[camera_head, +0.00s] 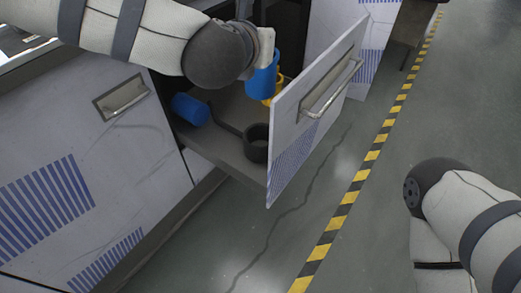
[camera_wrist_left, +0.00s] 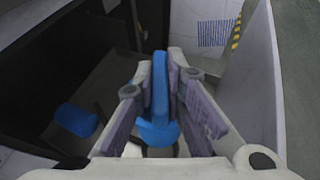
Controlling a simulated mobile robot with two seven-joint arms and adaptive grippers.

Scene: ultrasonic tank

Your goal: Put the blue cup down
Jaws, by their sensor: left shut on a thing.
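My left gripper (camera_head: 266,48) comes in from the top left and is shut on a blue cup (camera_head: 261,82), held over the open drawer, close to its front panel. The cup looks roughly upright with a slight tilt; whether its base touches anything cannot be told. In the left wrist view the blue cup (camera_wrist_left: 160,92) shows between the padded fingers of the left gripper (camera_wrist_left: 160,80). A second blue object (camera_head: 190,109), perhaps another cup, lies in the drawer to the left; it also shows in the wrist view (camera_wrist_left: 76,119). My right gripper is out of view.
The drawer (camera_head: 225,146) is pulled out, with its front panel (camera_head: 310,112) and handle standing up on the right. A yellow object (camera_head: 275,92) is partly hidden behind the held cup. A dark round holder (camera_head: 257,143) stands near the front. Bare drawer floor lies between them.

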